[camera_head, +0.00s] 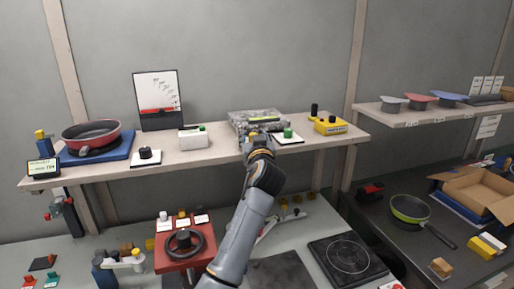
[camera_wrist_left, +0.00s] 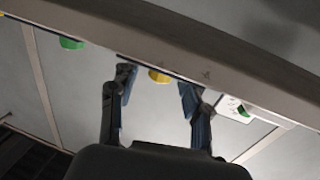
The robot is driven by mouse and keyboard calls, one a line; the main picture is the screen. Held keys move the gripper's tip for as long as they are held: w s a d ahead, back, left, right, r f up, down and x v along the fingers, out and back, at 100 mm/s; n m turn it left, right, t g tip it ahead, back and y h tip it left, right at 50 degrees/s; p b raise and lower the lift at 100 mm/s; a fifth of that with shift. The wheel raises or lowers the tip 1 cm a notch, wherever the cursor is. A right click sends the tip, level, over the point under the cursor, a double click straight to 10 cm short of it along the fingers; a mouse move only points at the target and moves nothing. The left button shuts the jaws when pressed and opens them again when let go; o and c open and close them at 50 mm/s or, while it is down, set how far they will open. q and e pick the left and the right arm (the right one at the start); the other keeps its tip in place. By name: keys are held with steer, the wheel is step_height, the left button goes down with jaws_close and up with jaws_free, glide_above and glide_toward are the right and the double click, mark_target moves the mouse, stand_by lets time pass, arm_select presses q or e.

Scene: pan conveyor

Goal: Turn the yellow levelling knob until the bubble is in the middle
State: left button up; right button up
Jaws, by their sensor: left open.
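The yellow levelling knob (camera_wrist_left: 159,76) shows in the left wrist view, partly hidden behind the shelf edge. It lies between the fingertips of my left gripper (camera_wrist_left: 157,88), which is open with a finger on either side. I cannot tell whether the fingers touch it. In the head view my left gripper (camera_head: 257,139) is at the shelf's front edge, before a speckled grey block (camera_head: 257,117), and covers most of what is in front of that block. The bubble cannot be made out. My right gripper is out of view.
On the shelf (camera_head: 217,159), a green knob on a white plate (camera_head: 294,139) stands just right of my gripper, then a yellow box (camera_head: 330,126). A white box (camera_head: 193,139) is to the left. A red stand with a black wheel (camera_head: 183,243) is below.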

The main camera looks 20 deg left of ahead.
arm_select(q)
steer(key=v, duration=1)
